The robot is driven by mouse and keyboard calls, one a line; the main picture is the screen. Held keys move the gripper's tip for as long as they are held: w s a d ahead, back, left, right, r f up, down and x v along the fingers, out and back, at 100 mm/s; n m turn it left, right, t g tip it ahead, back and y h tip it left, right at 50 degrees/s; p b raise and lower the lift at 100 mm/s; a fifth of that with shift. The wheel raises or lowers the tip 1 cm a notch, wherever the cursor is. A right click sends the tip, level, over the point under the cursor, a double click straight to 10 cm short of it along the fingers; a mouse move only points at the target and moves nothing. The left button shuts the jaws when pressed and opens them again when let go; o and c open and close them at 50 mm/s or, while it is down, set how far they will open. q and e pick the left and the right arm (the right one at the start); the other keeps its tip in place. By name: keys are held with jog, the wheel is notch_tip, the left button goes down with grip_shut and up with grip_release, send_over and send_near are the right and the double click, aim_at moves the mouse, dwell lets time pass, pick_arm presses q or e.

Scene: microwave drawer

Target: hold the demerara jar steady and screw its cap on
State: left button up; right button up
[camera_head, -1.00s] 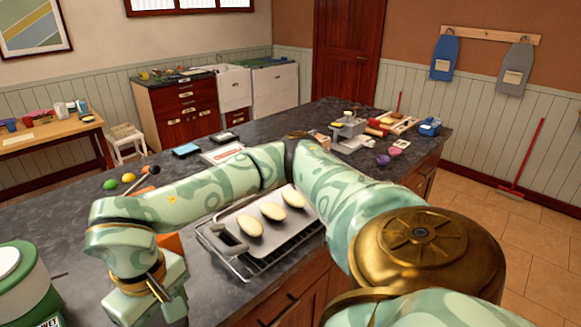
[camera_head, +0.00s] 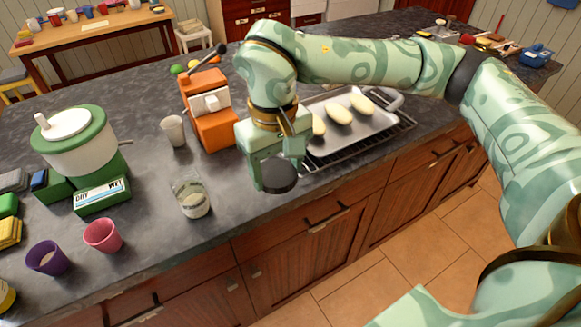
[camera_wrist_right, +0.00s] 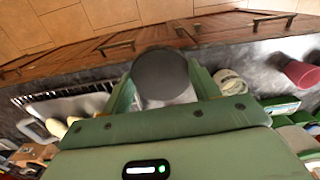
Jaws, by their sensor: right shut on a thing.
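A dark round cap (camera_head: 278,177) is between the fingers of my right gripper (camera_head: 277,168), which is shut on it. The cap is held above the front part of the counter, and it also shows in the right wrist view (camera_wrist_right: 160,73). An open clear jar (camera_head: 192,198) with pale contents stands upright on the counter, left of the cap and apart from it. I cannot read a name on the jar. The jar also shows in the right wrist view (camera_wrist_right: 231,84), right of the fingers. My left gripper is not in view.
A green and white machine (camera_head: 82,150), a pink cup (camera_head: 103,236) and a purple cup (camera_head: 47,258) stand left of the jar. An orange machine (camera_head: 212,110) and a grey cup (camera_head: 173,130) stand behind it. A baking tray (camera_head: 362,133) lies to the right.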

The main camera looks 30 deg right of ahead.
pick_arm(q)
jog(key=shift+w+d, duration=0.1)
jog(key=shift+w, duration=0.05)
pick_arm(e)
jog(key=w+a+r+m, duration=0.2)
jog(key=w+a, duration=0.3)
jog(key=a, duration=0.2)
jog(key=w+a+r+m, duration=0.3)
jog(key=w+a, duration=0.3)
jog(key=a, duration=0.1)
jog(key=shift+a, duration=0.35)
jog(key=shift+f, duration=2.05)
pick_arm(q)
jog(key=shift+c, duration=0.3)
